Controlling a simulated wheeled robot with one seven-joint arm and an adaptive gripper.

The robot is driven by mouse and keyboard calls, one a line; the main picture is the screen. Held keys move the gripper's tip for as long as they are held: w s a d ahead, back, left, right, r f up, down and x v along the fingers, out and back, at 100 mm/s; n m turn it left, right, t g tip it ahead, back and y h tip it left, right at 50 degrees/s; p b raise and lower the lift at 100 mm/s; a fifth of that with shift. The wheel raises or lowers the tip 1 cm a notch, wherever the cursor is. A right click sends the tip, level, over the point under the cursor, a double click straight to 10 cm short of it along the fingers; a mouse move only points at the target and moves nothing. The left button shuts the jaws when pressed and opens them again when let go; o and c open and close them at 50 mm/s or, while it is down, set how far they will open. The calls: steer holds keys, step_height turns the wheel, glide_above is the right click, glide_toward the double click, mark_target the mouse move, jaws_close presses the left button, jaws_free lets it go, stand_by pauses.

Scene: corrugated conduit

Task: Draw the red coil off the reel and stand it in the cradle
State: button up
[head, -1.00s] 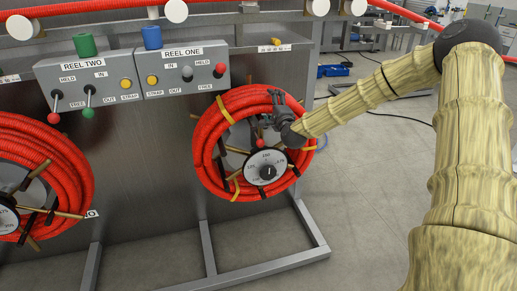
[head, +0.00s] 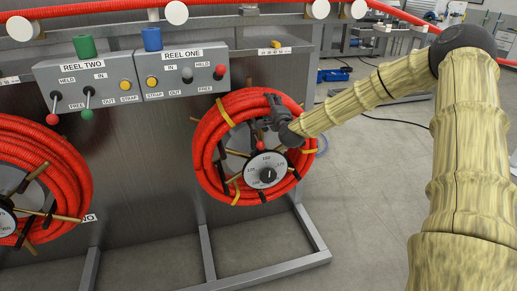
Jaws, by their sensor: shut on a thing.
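A red corrugated coil (head: 212,128) with several yellow straps hangs on reel one, whose grey dial hub (head: 267,171) and brass-coloured spokes show in the middle. My gripper (head: 274,108) is at the upper right part of this coil and is shut on it. The fingertips are small and dark here, so their exact grip is hard to see. Another red coil (head: 65,160) sits on reel two at the left edge, partly cut off. I see no cradle that I can identify.
A control panel for reel one (head: 181,78) and one for reel two (head: 84,88) stand above the coils, with levers and buttons. The metal frame foot (head: 270,268) reaches out on the floor. Open floor (head: 365,200) lies to the right.

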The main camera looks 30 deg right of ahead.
steer(key=shift+r, duration=0.2)
steer(key=c, duration=0.4)
steer(key=shift+w, duration=0.1)
steer(key=shift+r, duration=0.35)
steer(key=shift+s+f, duration=0.15)
steer(key=shift+s, duration=0.05)
steer(key=shift+c, duration=0.2)
steer(key=shift+v, duration=1.15)
steer(key=shift+p+v, duration=0.5)
steer(key=shift+v, duration=0.8)
steer(key=shift+s, duration=0.2)
